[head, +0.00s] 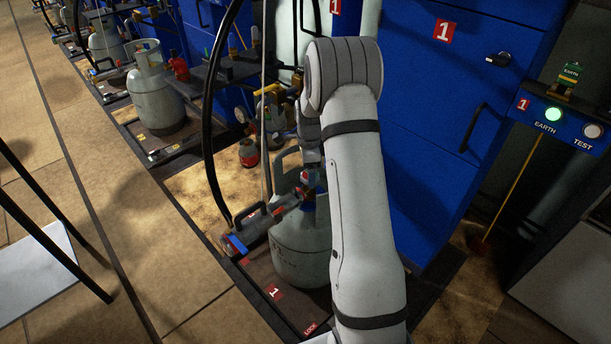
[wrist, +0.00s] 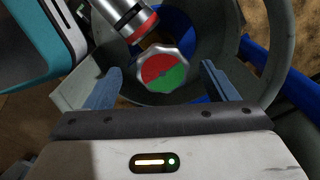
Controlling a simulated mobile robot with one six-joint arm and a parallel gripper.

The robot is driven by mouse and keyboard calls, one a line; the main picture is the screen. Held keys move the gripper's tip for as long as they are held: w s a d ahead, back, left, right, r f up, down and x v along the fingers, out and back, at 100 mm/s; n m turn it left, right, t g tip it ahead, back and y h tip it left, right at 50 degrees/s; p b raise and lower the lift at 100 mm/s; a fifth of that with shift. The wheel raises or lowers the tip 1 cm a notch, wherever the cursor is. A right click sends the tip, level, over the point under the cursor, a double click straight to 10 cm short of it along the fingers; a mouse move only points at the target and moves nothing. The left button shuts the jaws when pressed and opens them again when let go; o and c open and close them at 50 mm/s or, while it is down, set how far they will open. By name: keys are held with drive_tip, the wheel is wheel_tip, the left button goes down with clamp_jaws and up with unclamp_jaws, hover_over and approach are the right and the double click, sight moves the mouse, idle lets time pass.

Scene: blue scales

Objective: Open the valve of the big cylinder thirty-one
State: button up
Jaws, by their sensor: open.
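The big grey cylinder (head: 300,255) stands upright on a platform marked 1, partly behind my arm. Its valve handwheel (wrist: 163,70), half red and half green, shows in the wrist view inside the cylinder's round collar (wrist: 228,25). My gripper (wrist: 161,68) is open, one finger on each side of the handwheel, with gaps showing between fingers and wheel. A metal connector with a red ring (wrist: 135,20) is beside the wheel at upper left. In the head view my arm largely hides the valve and gripper. I cannot read the number thirty-one.
A filling head (head: 262,222) with a black hose (head: 208,130) reaches the cylinder's top from the left. A blue cabinet (head: 430,130) stands close on the right. Another grey cylinder (head: 155,95) stands farther back. The EARTH lamp (head: 553,114) glows green.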

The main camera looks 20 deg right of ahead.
drive_tip(key=shift+f, duration=0.6)
